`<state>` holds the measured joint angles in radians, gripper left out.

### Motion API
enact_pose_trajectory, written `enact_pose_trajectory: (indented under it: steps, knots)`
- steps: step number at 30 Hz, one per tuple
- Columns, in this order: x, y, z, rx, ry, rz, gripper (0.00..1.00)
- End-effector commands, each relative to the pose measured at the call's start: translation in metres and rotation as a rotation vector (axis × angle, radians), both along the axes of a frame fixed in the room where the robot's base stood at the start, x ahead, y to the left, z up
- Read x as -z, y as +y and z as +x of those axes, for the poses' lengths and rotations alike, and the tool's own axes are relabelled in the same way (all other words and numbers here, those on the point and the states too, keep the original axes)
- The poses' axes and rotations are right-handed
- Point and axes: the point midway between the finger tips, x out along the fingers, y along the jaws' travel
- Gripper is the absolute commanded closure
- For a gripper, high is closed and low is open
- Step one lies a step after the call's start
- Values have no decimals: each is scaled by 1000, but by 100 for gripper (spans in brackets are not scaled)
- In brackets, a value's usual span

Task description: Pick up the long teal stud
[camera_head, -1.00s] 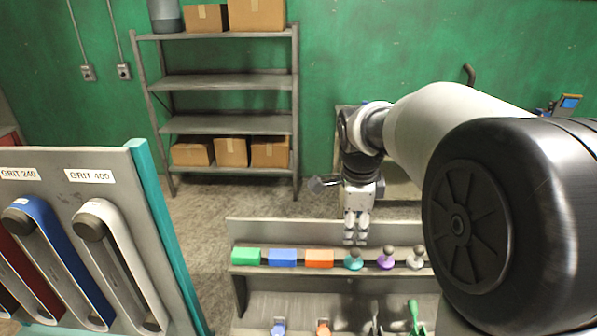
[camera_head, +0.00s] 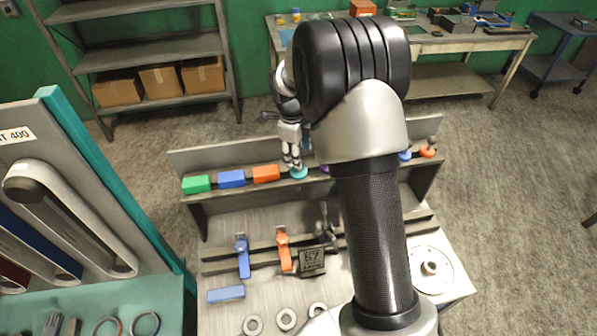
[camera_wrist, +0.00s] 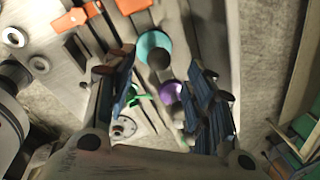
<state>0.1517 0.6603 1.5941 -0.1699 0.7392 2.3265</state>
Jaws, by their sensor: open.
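The teal stud (camera_head: 298,173) stands on the upper ledge of the bench rack, right of an orange block. In the wrist view its round teal disc (camera_wrist: 153,43) shows with a dark ball knob in front of it. My gripper (camera_head: 292,163) points down just above or behind the stud, and the fingers partly cover it. In the wrist view my gripper (camera_wrist: 162,88) has its fingers wide apart with nothing held between them. The teal disc appears in the upper part of the gap, and a purple stud (camera_wrist: 171,92) appears nearer the right finger. Contact with the stud cannot be told.
Green (camera_head: 196,183), blue (camera_head: 231,178) and orange (camera_head: 265,173) blocks sit left on the ledge. My arm hides part of the ledge's right side, where another orange stud (camera_head: 428,152) shows. A sanding-belt panel (camera_head: 100,190) stands at left. Open floor lies at right.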

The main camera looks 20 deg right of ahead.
Motion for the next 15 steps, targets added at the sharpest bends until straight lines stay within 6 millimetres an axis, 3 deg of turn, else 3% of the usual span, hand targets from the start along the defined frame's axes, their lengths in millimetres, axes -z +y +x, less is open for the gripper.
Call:
enact_pose_trajectory:
  steps: [5,15]
  knots:
    - [11,-1,1,0,0,0,51]
    - [54,-6,7,-1,1,-1,51]
